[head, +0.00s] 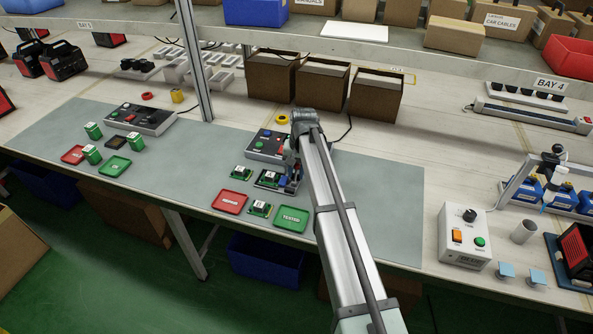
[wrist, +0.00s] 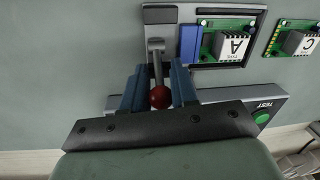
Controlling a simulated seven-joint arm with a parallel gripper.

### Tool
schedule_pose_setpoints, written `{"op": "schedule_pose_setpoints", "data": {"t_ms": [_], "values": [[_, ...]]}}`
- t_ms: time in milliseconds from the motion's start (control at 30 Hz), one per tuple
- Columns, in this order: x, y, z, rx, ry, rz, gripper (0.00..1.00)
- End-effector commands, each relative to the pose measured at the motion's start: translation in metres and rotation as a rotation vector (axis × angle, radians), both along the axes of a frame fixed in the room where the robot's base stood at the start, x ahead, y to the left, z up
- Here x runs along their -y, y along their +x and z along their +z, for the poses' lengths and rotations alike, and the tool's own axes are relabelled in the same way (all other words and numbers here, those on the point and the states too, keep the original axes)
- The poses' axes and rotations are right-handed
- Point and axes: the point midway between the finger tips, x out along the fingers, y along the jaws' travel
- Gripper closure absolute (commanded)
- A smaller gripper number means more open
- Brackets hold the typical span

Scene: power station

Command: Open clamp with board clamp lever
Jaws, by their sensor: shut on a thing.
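The board clamp lever (wrist: 157,62) is a grey metal bar with a red ball knob (wrist: 160,97), seen in the wrist view. My gripper (wrist: 159,84) is shut on the lever, with a blue-grey finger on each side near the knob. It also shows in the head view (head: 291,163), over the clamp fixture. The clamp fixture (wrist: 258,13) is a dark frame with a blue jaw (wrist: 190,45) beside a green board marked A (wrist: 232,40). The jaw looks close against the board's edge. In the head view my arm partly hides the fixture.
A grey control box (head: 262,146) stands behind the fixture. Loose green boards (head: 241,173), a red tray (head: 230,202) and a green TESTED tray (head: 291,219) lie close by. Brown bins (head: 322,82) stand further back. The mat between the two stations is clear.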

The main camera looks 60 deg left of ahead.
Motion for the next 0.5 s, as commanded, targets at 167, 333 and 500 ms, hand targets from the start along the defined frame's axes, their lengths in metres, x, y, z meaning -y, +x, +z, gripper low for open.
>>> {"op": "schedule_pose_setpoints", "data": {"t_ms": [167,333,500], "values": [[0.001,-0.001,0.001,0.011,0.012,0.0,1.0],[0.005,-0.003,0.002,0.055,0.055,0.001,1.0],[0.01,-0.008,0.004,0.137,0.138,0.0,1.0]]}}
